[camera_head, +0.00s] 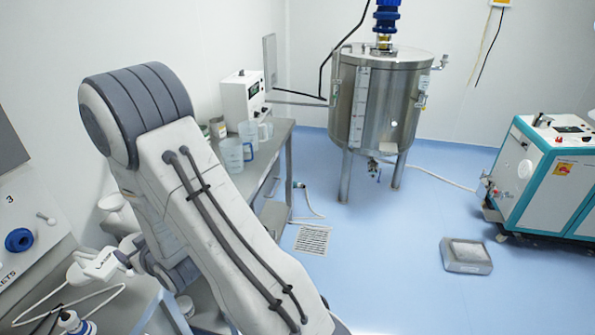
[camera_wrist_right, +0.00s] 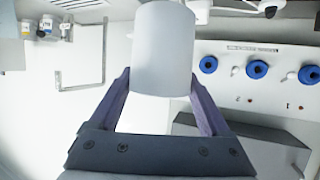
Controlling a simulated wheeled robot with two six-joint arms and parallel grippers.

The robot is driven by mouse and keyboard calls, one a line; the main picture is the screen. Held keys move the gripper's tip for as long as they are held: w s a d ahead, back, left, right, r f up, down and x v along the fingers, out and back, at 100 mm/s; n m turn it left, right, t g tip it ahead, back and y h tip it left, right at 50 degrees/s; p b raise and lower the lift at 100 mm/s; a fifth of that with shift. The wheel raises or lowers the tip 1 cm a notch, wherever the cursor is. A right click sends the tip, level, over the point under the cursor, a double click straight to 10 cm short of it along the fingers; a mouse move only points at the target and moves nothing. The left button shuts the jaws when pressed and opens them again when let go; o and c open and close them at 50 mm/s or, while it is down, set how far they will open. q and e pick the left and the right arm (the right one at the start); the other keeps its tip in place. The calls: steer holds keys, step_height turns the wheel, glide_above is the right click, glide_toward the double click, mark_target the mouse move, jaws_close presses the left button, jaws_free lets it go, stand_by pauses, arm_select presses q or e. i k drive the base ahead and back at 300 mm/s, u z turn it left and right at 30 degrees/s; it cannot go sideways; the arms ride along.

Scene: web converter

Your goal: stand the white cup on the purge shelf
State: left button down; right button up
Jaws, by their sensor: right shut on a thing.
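In the right wrist view a plain white cup (camera_wrist_right: 163,48) is held between the two dark purple-grey fingers of my right gripper (camera_wrist_right: 162,82). In the head view my right arm covers the left middle and hides much of that gripper and the cup. I cannot make out the purge shelf for certain in either view. My left gripper is in neither view.
The right wrist view shows a white panel with several blue knobs (camera_wrist_right: 257,69). In the head view a grey bench (camera_head: 277,140) holds clear jugs (camera_head: 233,154) and a white box instrument (camera_head: 242,97). A steel tank (camera_head: 385,105) stands behind.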

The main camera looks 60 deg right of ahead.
mark_target(493, 214)
steer(key=z, duration=2.9)
steer(key=i, duration=3.8)
steer(key=u, duration=0.45)
